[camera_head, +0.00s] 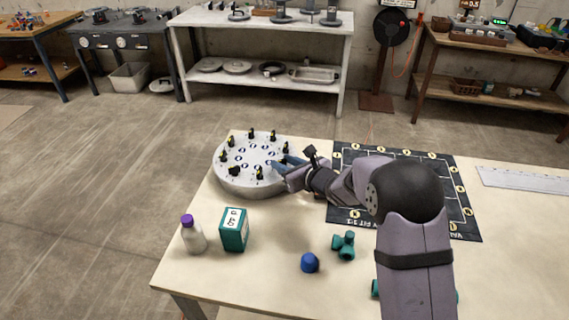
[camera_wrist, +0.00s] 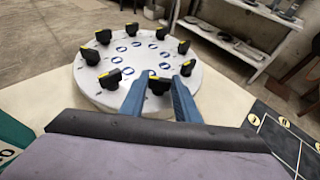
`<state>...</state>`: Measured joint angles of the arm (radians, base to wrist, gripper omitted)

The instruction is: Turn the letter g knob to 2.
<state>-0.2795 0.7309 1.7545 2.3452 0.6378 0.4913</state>
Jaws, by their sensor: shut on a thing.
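The round grey dial plate (camera_head: 240,183) stands on the table, with a ring of black knobs with yellow marks and blue-and-white round labels. In the wrist view the plate (camera_wrist: 92,93) fills the upper middle. My gripper (camera_head: 279,164) reaches in from the right at the plate's right edge. In the wrist view its blue fingers (camera_wrist: 159,92) stand either side of one black knob (camera_wrist: 158,86), shut on it. The fingers hide this knob in the head view. The letters and numbers are too small to read, so I cannot tell which knob is g.
A neighbouring knob (camera_wrist: 187,67) is close beyond the right finger, another (camera_wrist: 110,78) to the left. A purple-capped bottle (camera_head: 193,236), a green box (camera_head: 234,230), a blue cap (camera_head: 310,263) and a green pipe fitting (camera_head: 343,246) stand nearer. A black mat (camera_head: 349,152) lies right.

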